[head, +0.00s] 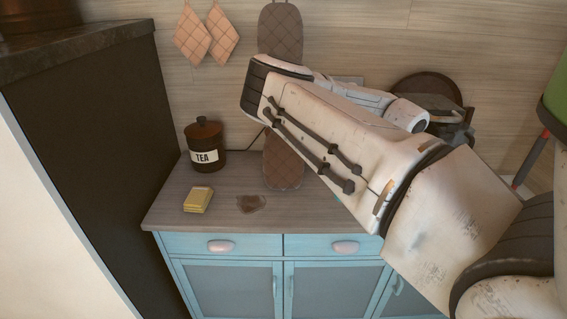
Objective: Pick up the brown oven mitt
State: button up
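A long brown quilted oven mitt (281,33) hangs against the wall above the counter. My arm crosses in front of its middle and hides that part. What looks like its lower end (282,168) shows below the arm, close to the counter top. I cannot tell whether my arm touches the mitt. What may be my gripper (455,124) shows partly at the right, behind my arm. Its fingers are not clear, and I see no mitt there.
Two orange quilted pot holders (206,36) hang left of the mitt. A brown tea jar (205,146) and a yellow stack (198,199) stand on the counter (180,218). A dark stain-like patch (251,203) is beside them. A tall dark cabinet (95,130) bounds the left.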

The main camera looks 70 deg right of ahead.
aim_at(284, 168)
jog(key=i+l, duration=0.1)
jog(key=l, duration=0.3)
jog(key=i+l, duration=0.1)
jog(key=l, duration=0.7)
jog(key=i, duration=0.05)
